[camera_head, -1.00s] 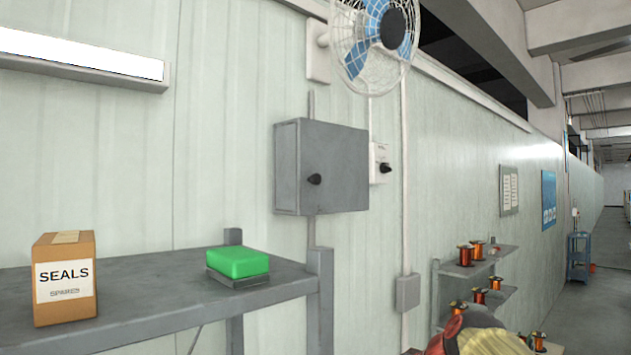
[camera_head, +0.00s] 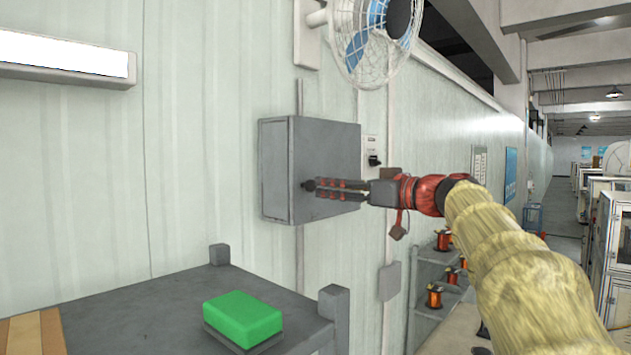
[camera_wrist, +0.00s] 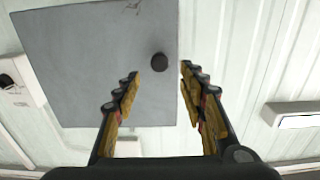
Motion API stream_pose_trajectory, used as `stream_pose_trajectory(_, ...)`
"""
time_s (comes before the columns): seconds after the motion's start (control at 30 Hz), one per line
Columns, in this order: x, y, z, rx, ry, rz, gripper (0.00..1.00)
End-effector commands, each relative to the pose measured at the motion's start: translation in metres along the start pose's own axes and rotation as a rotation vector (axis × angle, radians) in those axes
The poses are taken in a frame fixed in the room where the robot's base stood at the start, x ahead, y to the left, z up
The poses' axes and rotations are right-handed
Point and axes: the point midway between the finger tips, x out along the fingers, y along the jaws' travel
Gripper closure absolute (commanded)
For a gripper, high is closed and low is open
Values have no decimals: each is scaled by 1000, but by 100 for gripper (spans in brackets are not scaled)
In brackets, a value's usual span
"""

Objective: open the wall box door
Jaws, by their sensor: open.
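The grey wall box (camera_head: 287,150) hangs on the pale corrugated wall, and its door (camera_head: 332,148) looks shut. A dark round knob (camera_head: 308,185) sits on the door, near its left edge in the head view. My gripper (camera_head: 318,188) is in front of the door, with its fingertips at the knob. In the wrist view the knob (camera_wrist: 159,62) shows between and slightly beyond the two open fingertips (camera_wrist: 160,70), against the grey door (camera_wrist: 95,60). The fingers stand apart on both sides of it, and I cannot see contact.
A grey shelf (camera_head: 135,300) with a green block (camera_head: 243,318) stands below left of the box. A wall fan (camera_head: 375,40) hangs above, and a switch (camera_head: 373,152) is right of the box. Copper spools (camera_head: 434,296) stand on a rack at lower right.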

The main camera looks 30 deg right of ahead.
Motion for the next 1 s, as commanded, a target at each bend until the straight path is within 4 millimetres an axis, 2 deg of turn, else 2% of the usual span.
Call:
stream_pose_trajectory(0.03,10,0,-2,3,-2,-4,58)
stream_pose_trajectory(0.2,34,0,-1,4,-2,-3,58)
stream_pose_trajectory(0.4,49,-1,0,2,-2,-1,58)
stream_pose_trajectory(0.7,51,0,1,2,-2,0,59)
stream_pose_trajectory(1.0,50,0,1,2,-2,0,76)
